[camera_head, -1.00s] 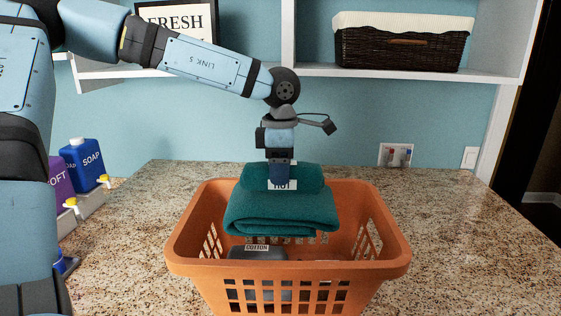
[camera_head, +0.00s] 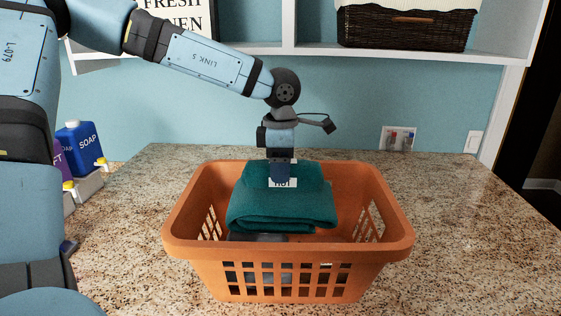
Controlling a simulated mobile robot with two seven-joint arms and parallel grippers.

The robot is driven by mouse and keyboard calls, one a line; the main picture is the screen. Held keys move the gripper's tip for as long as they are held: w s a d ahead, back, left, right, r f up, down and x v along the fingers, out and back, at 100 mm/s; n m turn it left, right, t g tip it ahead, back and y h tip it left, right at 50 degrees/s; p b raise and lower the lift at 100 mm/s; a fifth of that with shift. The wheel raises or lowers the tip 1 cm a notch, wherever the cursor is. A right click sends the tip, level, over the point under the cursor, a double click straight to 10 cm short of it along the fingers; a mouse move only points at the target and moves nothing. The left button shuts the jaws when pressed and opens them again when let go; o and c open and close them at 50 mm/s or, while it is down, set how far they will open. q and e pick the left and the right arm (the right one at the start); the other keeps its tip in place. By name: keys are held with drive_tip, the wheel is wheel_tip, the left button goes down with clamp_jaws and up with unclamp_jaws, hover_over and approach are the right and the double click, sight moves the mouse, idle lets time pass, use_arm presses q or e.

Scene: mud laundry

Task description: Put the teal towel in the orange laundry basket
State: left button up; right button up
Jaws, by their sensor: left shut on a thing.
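The teal towel (camera_head: 280,208) is folded and hangs within the opening of the orange laundry basket (camera_head: 290,249), its top about level with the back rim. I cannot tell whether the towel touches that item. My right gripper is not in view.
The basket stands on a speckled granite counter (camera_head: 460,240) with free room to its right. A blue soap bottle (camera_head: 80,147) and a purple bottle (camera_head: 57,160) stand at the left. A shelf with a dark wicker basket (camera_head: 405,27) is above.

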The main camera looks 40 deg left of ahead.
use_arm(q)
drive_tip(key=o, duration=1.5)
drive_tip(key=shift+r, duration=0.25)
wheel_tip(320, 180, up, 25)
drive_tip(key=p, duration=0.2)
drive_tip(key=shift+r, duration=0.2)
